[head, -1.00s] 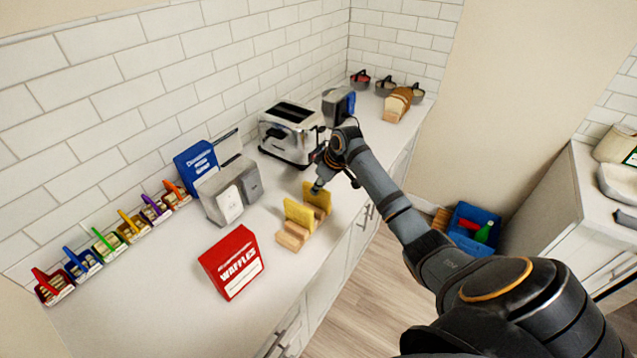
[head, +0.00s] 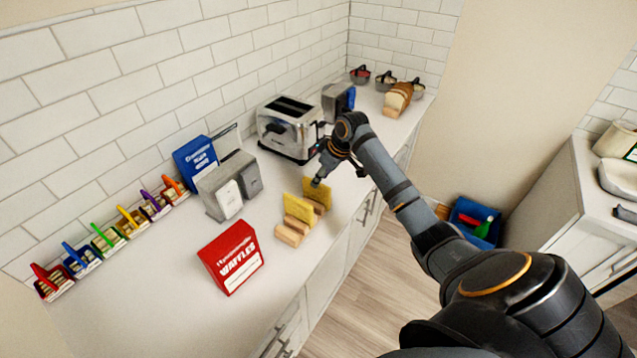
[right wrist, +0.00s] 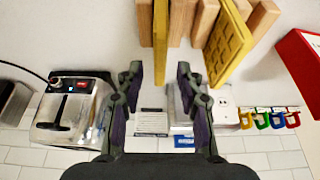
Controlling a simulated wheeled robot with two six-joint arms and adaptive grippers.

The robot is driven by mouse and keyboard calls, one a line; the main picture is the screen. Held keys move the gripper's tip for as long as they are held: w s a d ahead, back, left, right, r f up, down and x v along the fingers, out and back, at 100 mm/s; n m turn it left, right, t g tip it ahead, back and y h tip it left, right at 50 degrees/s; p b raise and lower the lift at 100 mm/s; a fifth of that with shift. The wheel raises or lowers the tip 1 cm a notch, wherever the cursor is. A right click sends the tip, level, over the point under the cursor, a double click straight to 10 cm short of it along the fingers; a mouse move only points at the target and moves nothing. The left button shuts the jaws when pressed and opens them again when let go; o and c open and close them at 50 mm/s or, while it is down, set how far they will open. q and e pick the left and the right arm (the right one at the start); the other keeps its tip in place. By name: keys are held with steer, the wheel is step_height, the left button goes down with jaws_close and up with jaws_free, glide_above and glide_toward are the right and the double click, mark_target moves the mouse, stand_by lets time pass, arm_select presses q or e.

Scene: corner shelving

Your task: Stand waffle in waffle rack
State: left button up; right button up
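The wooden waffle rack (head: 289,235) stands near the counter's front edge. Two yellow waffles stand upright in its slots: a nearer waffle (head: 298,208) and a farther waffle (head: 317,192). In the right wrist view, one waffle (right wrist: 160,42) shows edge-on between wooden slats (right wrist: 182,22), and the other waffle (right wrist: 229,45) shows its grid face, slightly tilted. My right gripper (head: 318,180) is just above the farther waffle. Its fingertips (right wrist: 160,75) are spread with clear gaps beside the edge-on waffle and hold nothing. My left gripper is in neither view.
A red waffles box (head: 232,258) stands left of the rack. A grey dispenser (head: 228,187), a blue box (head: 196,158) and a chrome toaster (head: 290,130) line the wall. Bread (head: 397,98) lies at the far end.

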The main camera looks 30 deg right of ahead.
steer(key=b+v, duration=0.1)
steer(key=v, duration=0.8)
steer(key=shift+b, duration=0.3)
steer(key=shift+s+d, duration=0.1)
